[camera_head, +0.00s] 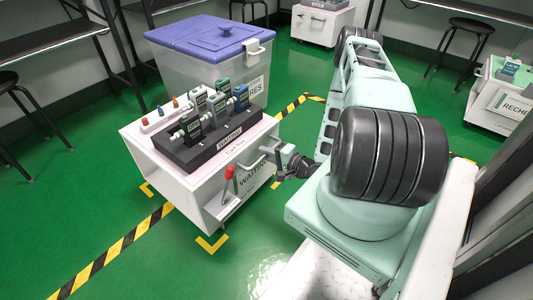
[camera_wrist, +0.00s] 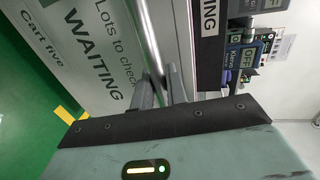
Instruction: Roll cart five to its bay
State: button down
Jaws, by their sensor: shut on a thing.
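Cart five (camera_head: 208,199) is a white box cart standing on the green floor, its side sign (camera_wrist: 92,48) reading "Cart five", "Lots to check" and "WAITING". A metal handle bar (camera_head: 250,163) sticks out from its near side and shows in the wrist view (camera_wrist: 149,35). My gripper (camera_head: 281,158) is at that side, its fingers (camera_wrist: 163,88) shut on the bar. A red-knobbed lever (camera_head: 229,173) stands beside the handle. A dark rack (camera_head: 205,150) with several handheld testers sits on top. Yellow corner marks (camera_head: 212,245) lie on the floor around the cart.
A clear bin with a purple lid (camera_head: 221,38) stands just behind the cart. Black-and-yellow tape (camera_head: 110,262) crosses the floor. Other white carts stand at the back (camera_head: 322,24) and right (camera_head: 498,108). Stools (camera_head: 466,30) and benches line the edges. Green floor is open left.

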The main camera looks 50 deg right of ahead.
jog(key=c, duration=1.5)
grip_release()
jog(key=shift+s, duration=0.2)
jog(key=shift+o, duration=0.2)
jog(key=shift+s, duration=0.1)
jog(key=s+r+p, duration=0.1)
jog(key=s+p, duration=0.2)
jog(key=s, duration=0.5)
jog(key=s+r+p, duration=0.2)
jog(key=s+p, duration=0.1)
jog(key=s, duration=0.6)
jog(key=shift+d+r, duration=0.25)
jog(key=shift+d, duration=0.05)
jog(key=shift+w, duration=0.1)
